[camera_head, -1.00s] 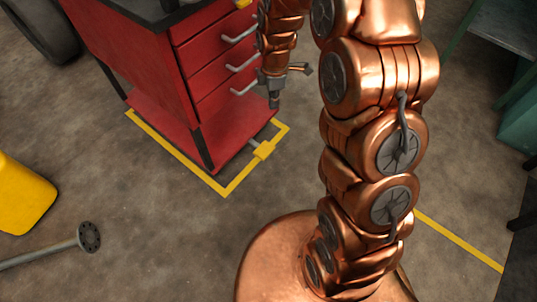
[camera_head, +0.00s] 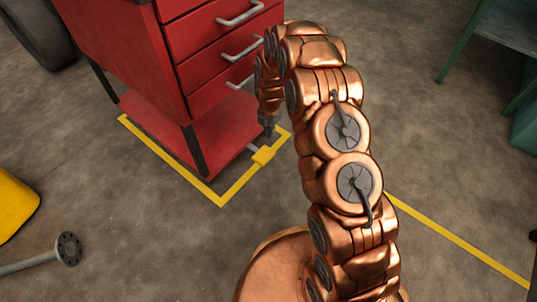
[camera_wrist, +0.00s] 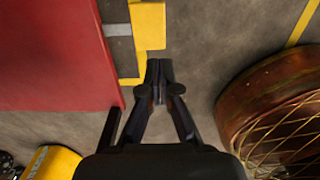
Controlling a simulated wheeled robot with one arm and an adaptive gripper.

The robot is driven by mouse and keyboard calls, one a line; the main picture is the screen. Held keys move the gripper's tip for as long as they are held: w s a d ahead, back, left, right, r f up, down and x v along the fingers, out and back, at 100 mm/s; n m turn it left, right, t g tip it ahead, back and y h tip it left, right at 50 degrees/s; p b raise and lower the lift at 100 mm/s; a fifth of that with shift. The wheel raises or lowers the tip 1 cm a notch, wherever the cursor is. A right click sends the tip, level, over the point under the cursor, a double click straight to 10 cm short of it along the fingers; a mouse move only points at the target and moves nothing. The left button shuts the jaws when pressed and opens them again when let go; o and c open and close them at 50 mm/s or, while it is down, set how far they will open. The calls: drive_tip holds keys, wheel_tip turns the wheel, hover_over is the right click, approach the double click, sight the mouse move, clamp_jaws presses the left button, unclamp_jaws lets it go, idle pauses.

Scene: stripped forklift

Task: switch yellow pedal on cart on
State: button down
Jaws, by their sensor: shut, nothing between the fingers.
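The red cart (camera_head: 178,95) with drawers stands at the upper left of the head view. The yellow pedal (camera_head: 263,155) sticks out low from the cart's side on a short grey bar. In the wrist view the pedal (camera_wrist: 148,25) is at the top, just beyond my fingertips, and the cart (camera_wrist: 55,55) fills the left. My gripper (camera_head: 268,132) points down just above the pedal in the head view. In the wrist view my gripper (camera_wrist: 159,70) has its fingertips together with nothing between them. I cannot tell whether the fingertips touch the pedal.
Yellow floor lines (camera_head: 222,203) run around the cart's base. A yellow object (camera_head: 15,205) and a grey flanged rod (camera_head: 45,256) lie at the left. A green table (camera_head: 510,30) stands at the upper right. Open floor lies in front of the cart.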

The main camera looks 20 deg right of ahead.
sight(269, 157)
wheel_tip(269, 157, down, 14)
drive_tip(key=b, duration=0.5)
idle(0.4)
drive_tip(key=shift+f, duration=0.1)
drive_tip(key=shift+s+f+p, duration=0.2)
drive_tip(key=shift+f+p, duration=0.35)
drive_tip(key=shift+p, duration=0.05)
drive_tip(key=shift+f, duration=2.15)
drive_tip(key=s+d+r+p, duration=0.2)
drive_tip(key=r, duration=0.4)
drive_tip(key=s+d+r+p, duration=0.1)
drive_tip(key=s+r+p, duration=0.1)
drive_tip(key=r, duration=0.5)
drive_tip(key=shift+s+d, duration=0.35)
